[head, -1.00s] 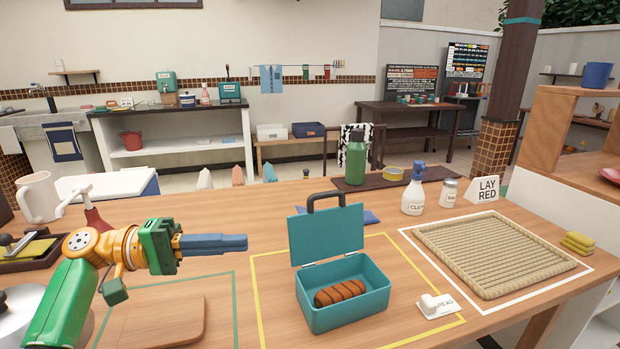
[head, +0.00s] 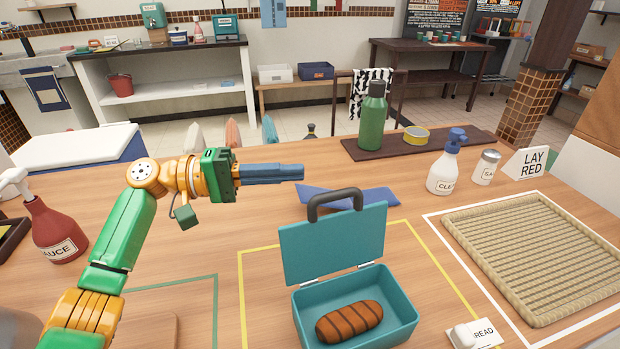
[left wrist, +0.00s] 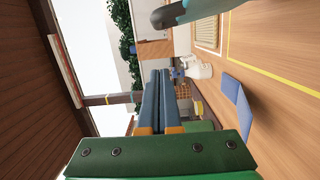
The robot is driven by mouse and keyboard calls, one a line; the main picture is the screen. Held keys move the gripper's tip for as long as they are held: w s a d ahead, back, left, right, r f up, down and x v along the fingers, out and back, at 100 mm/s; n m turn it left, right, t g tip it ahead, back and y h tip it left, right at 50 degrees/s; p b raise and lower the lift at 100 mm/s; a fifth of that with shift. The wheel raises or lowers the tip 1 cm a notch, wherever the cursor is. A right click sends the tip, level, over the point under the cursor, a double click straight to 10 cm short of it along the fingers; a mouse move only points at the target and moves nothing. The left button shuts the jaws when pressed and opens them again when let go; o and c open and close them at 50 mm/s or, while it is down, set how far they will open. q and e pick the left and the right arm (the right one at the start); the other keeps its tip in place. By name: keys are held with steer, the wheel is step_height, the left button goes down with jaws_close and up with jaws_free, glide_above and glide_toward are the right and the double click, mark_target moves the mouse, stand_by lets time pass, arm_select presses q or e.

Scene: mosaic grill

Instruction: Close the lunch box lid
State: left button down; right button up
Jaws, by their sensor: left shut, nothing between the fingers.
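The teal lunch box (head: 392,324) stands on the wooden table inside a yellow outline. Its lid (head: 333,245) is open and upright at the back, with a dark handle (head: 336,203) on its top edge. A brown grilled loaf (head: 349,321) lies inside the box. My left gripper (head: 303,172) is shut and empty, held above the table, behind and to the left of the lid's top. In the left wrist view its closed blue fingers (left wrist: 158,75) show, with part of the dark handle (left wrist: 168,16) at the top. My right gripper is not in view.
A blue cloth (head: 375,197) lies behind the lid. A green bottle (head: 372,118) and a spray bottle (head: 446,165) stand behind. A red sauce bottle (head: 55,230) is at left.

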arm_select(q)
steer(key=s+d, duration=0.1)
steer(key=d, duration=0.1)
steer(key=s+d+p, duration=0.1)
steer(key=s+d, duration=0.1)
steer(key=shift+f, duration=0.1)
steer(key=shift+s+d, duration=0.1)
stand_by(0.3)
